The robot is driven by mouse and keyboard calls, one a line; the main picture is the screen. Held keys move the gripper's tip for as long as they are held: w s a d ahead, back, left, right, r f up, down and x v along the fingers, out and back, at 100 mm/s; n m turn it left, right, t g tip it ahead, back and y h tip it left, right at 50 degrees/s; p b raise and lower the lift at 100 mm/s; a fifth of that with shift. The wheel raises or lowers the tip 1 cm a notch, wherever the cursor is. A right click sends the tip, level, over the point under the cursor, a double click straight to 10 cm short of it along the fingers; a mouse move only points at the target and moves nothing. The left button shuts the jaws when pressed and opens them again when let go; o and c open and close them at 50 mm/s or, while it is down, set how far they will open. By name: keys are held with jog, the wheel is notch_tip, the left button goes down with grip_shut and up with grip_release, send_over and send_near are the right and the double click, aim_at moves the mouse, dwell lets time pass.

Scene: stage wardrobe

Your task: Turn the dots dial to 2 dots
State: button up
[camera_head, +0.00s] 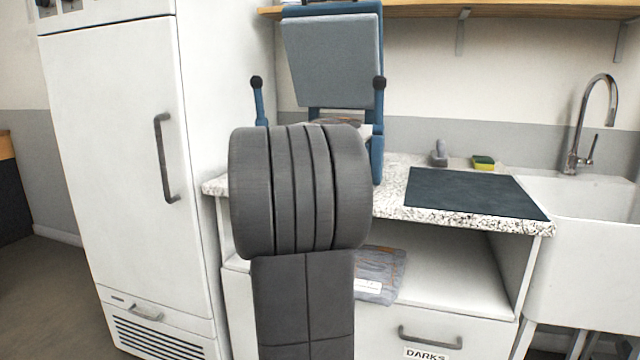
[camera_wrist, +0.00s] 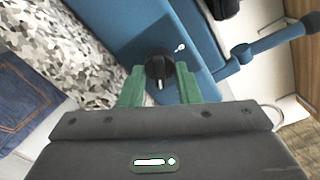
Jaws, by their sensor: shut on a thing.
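The dots dial (camera_wrist: 160,66) is a black round knob on a blue panel in the wrist view. A pale pointer line on it points toward the bottom of the picture. A small white mark (camera_wrist: 180,47) shows on the panel above and right of the knob; its dots are too small to count. My gripper (camera_wrist: 160,74) has its green fingers on either side of the knob and is shut on it. The panel belongs to a blue and grey press (camera_head: 333,60) in the head view, where my arm hides the dial and gripper.
A speckled counter (camera_head: 460,216) bears a dark mat (camera_head: 470,192), a small grey object (camera_head: 438,154) and a sponge (camera_head: 483,162). A white cabinet (camera_head: 115,150) stands left, a sink (camera_head: 590,205) right. Patterned cloth (camera_wrist: 75,60) and blue jeans (camera_wrist: 25,95) lie left in the wrist view.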

jog(key=o, duration=1)
jog(key=shift+c, duration=0.2)
